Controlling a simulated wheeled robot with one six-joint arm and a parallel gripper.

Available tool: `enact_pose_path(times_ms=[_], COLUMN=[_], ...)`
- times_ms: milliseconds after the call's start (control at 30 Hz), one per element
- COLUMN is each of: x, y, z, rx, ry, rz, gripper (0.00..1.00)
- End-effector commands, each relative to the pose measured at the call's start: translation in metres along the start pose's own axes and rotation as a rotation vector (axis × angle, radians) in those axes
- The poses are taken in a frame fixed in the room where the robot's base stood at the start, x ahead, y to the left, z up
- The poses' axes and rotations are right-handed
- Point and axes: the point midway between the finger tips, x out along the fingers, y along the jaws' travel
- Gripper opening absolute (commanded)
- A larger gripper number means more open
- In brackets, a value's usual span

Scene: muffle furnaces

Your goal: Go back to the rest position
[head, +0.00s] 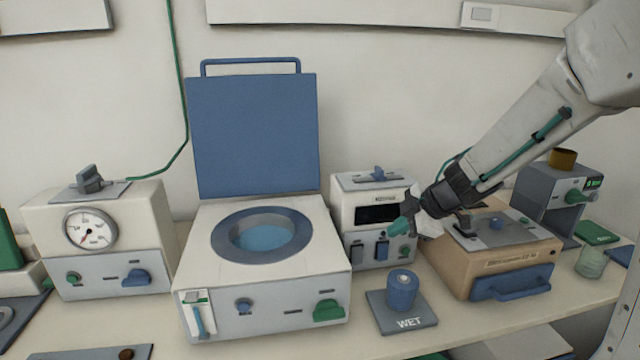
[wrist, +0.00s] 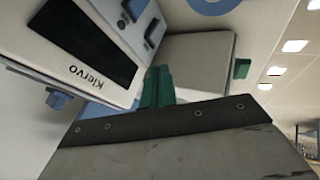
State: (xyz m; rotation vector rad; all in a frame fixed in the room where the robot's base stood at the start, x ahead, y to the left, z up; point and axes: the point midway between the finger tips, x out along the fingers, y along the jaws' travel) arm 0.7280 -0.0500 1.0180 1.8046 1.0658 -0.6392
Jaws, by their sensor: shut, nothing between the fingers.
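My gripper (head: 399,227) is at the right of centre in the head view, at the end of my arm, which reaches in from the upper right. Its green fingertips are shut with nothing held. They point left, in front of the small white unit with a dark display (head: 378,214). In the wrist view the shut green fingers (wrist: 157,88) show at the centre, and the display unit (wrist: 85,50), labelled Kiervo, fills the upper left, tilted in the picture. I cannot tell the exact gap between fingers and unit.
A white furnace (head: 262,280) with its blue lid (head: 254,135) raised stands left of my gripper. A blue container (head: 402,291) sits on the WET pad (head: 411,323). A tan hotplate-like box (head: 515,270) lies below my forearm. A gauge unit (head: 97,240) stands far left.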

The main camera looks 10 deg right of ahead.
Motion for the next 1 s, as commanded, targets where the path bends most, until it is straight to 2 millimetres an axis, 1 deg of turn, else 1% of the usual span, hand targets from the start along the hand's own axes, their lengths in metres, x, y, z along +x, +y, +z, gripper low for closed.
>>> enact_pose_path(times_ms=[67,133,167,200,267,333,367,400,433,467,500,567,600,667,700,767,800,833,900,1000], x=[0.0,-0.002,-0.003,-0.008,-0.026,-0.054,-0.067,-0.084,-0.097,-0.108,-0.123,-0.143,-0.154,-0.167,-0.174,-0.182,-0.186,-0.188,-0.193,-0.198], y=[0.008,0.021,0.028,0.037,0.049,0.053,0.051,0.044,0.037,0.028,0.013,-0.016,-0.037,-0.072,-0.097,-0.135,-0.159,-0.176,-0.207,-0.232], z=[0.008,0.021,0.029,0.041,0.059,0.076,0.082,0.089,0.094,0.097,0.099,0.098,0.094,0.083,0.072,0.051,0.033,0.02,-0.01,-0.041], rx=[-0.013,0.013,0.037,0.08,0.164,0.278,0.332,0.408,0.466,0.528,0.612,0.743,0.83,0.962,1.046,1.166,1.236,1.283,1.36,1.417], ry=[-0.038,-0.098,-0.135,-0.193,-0.297,-0.422,-0.475,-0.544,-0.593,-0.639,-0.697,-0.772,-0.813,-0.859,-0.878,-0.888,-0.88,-0.868,-0.824,-0.744], rz=[0.037,0.115,0.158,0.224,0.334,0.443,0.48,0.518,0.539,0.553,0.562,0.553,0.531,0.477,0.428,0.334,0.262,0.207,0.099,0.015], gripper=[0.0,0.0,0.0,0.0,0.0,0.0,0.0,0.0,0.0,0.0,0.0,0.0,0.0,0.0,0.0,0.0,0.0,0.0,0.0,0.0])
